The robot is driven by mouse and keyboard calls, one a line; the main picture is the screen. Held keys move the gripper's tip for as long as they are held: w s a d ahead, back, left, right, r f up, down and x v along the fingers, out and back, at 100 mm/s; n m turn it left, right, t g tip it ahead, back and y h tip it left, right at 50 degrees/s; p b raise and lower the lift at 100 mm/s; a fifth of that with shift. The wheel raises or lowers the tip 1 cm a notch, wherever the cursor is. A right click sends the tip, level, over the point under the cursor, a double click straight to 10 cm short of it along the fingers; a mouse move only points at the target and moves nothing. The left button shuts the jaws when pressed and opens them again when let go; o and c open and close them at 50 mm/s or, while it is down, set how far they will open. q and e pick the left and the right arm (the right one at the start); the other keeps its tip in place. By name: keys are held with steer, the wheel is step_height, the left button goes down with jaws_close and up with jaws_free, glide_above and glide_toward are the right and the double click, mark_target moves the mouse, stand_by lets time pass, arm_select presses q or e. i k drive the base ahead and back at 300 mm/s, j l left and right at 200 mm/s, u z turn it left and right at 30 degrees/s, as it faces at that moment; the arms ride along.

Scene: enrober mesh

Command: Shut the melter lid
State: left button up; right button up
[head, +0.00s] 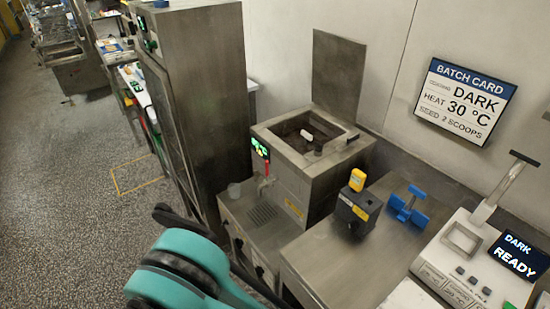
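The melter (300,190) is a steel box on a low metal cabinet, right of a tall steel cabinet. Its lid (338,75) is a flat grey metal plate standing upright at the back edge of the melter, so the melter is open. Inside the opening (290,130) I see a dark brown interior and a small white thing. A teal and black part of my own arm shows at the bottom, in front of the low cabinet and well short of the lid. Neither gripper can be made out in the head view.
A black box with a yellow top (358,205) and a blue stand (408,205) sit on the steel counter (335,262). A scale-like device (465,260) reads "DARK READY" at right. A batch card (465,98) hangs on the wall.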

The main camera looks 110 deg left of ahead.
mark_target(339, 63)
steer(key=u, duration=3.35)
